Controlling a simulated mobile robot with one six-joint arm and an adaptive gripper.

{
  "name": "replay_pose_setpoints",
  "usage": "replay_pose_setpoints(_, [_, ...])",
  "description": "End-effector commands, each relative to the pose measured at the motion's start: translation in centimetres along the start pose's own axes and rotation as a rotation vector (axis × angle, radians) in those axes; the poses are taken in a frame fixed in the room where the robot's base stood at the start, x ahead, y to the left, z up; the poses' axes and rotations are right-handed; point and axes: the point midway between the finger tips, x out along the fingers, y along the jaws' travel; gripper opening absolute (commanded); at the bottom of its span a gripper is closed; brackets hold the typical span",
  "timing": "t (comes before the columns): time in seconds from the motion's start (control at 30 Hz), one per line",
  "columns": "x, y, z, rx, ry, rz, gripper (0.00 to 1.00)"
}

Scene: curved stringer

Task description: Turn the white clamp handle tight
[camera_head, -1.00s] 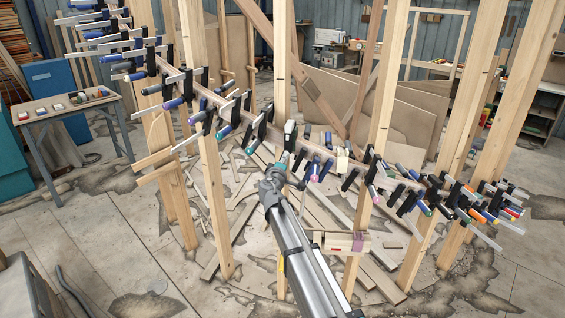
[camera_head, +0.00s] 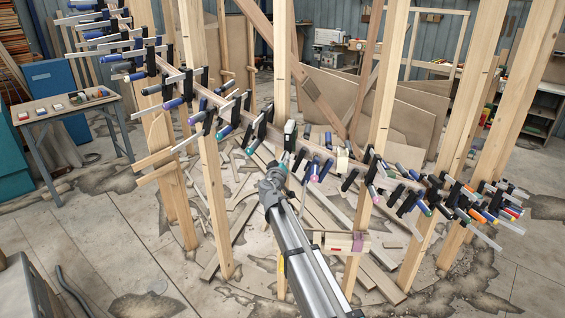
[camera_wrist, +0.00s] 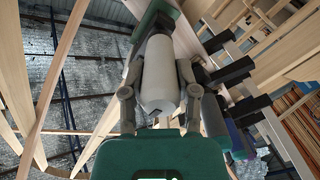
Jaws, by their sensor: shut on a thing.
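In the wrist view the white clamp handle (camera_wrist: 159,78) stands between the two fingers of my gripper (camera_wrist: 160,98). The fingers are shut on it, one on each side. A dark green clamp part (camera_wrist: 155,18) shows at the handle's far end. In the head view my gripper (camera_head: 284,163) is at the curved stringer, near the middle of the row of clamps. The handle is mostly hidden there behind my gripper.
Several clamps with blue and teal handles (camera_head: 224,131) line the curved stringer on both sides, close to my gripper. Upright wooden posts (camera_head: 283,60) stand around it. A small table (camera_head: 62,104) with coloured blocks is at the left. Loose wood offcuts lie on the floor below.

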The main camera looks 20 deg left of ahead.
Motion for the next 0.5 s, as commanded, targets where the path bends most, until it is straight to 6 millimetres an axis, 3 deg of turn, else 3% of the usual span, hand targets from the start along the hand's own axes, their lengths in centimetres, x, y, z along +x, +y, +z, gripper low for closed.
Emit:
replay_pose_setpoints(0.27, [0.00, 0.02, 0.03, 0.001, -0.001, 0.001, 0.00])
replay_pose_setpoints(0.3, [0.00, 0.03, 0.03, 0.001, -0.001, 0.001, 0.42])
replay_pose_setpoints(0.5, [0.01, 0.02, 0.02, 0.000, 0.000, 0.000, 0.75])
